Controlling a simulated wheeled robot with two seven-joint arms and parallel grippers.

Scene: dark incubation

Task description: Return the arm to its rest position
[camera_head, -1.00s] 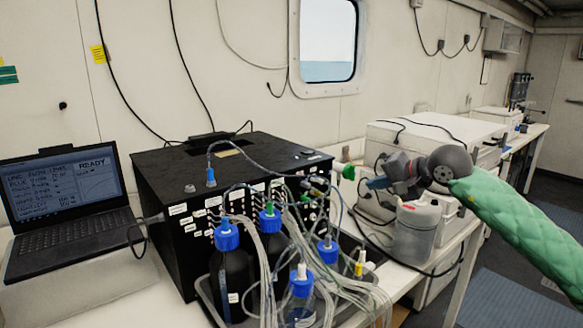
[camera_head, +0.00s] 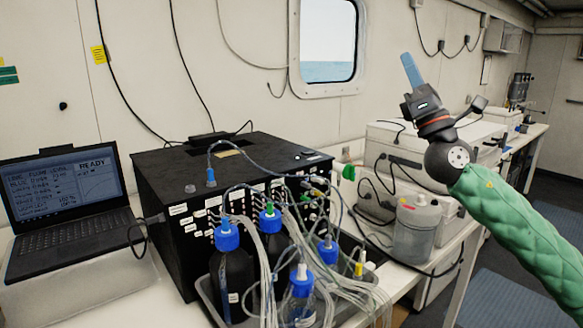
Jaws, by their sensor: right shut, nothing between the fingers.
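My right gripper (camera_head: 411,70) is at the right of the head view, raised above the bench and pointing up. Its blue fingers are shut with nothing between them, in front of the wall right of the window. My right arm in its green padded sleeve (camera_head: 525,232) comes in from the right edge. The gripper touches nothing. My left gripper does not show.
A black box (camera_head: 160,190) with many tubes stands on the bench. Blue-capped bottles (camera_head: 227,238) sit in a tray (camera_head: 205,290) before it. A laptop (camera_head: 70,238) is left. A jug (camera_head: 413,235) and white equipment (camera_head: 395,145) stand right, below my gripper.

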